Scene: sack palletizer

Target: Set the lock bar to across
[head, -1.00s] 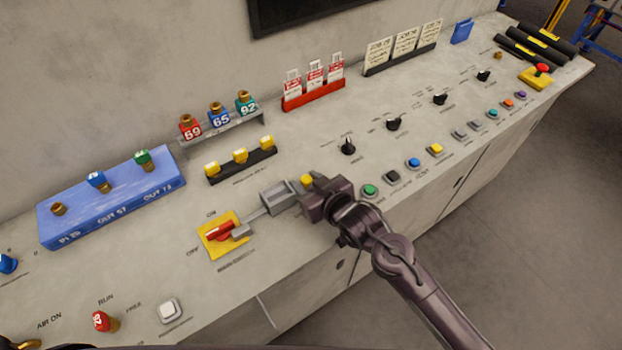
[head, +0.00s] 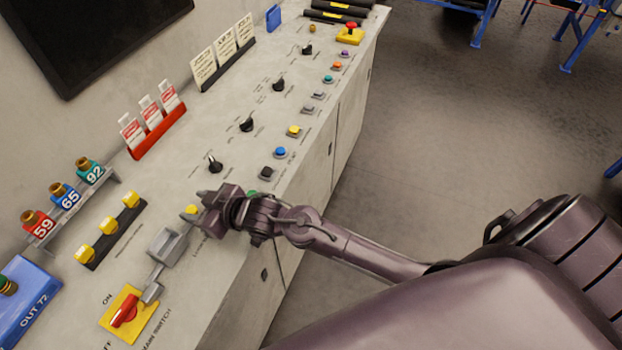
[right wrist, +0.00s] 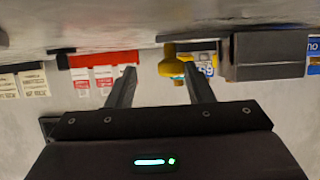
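The main switch is a red handle (head: 124,311) on a yellow plate (head: 139,327) at the lower left of the head view. A grey bar (head: 152,290) runs from beside it to a grey block (head: 167,246). Contact cannot be told. My left gripper is out of view.
Black selector knobs (head: 215,165) and coloured push buttons (head: 280,152) line the console to the right. A rack of yellow-topped pieces (head: 108,229) and a red tag holder (head: 158,134) stand behind. The floor (head: 450,130) beyond the console front is clear.

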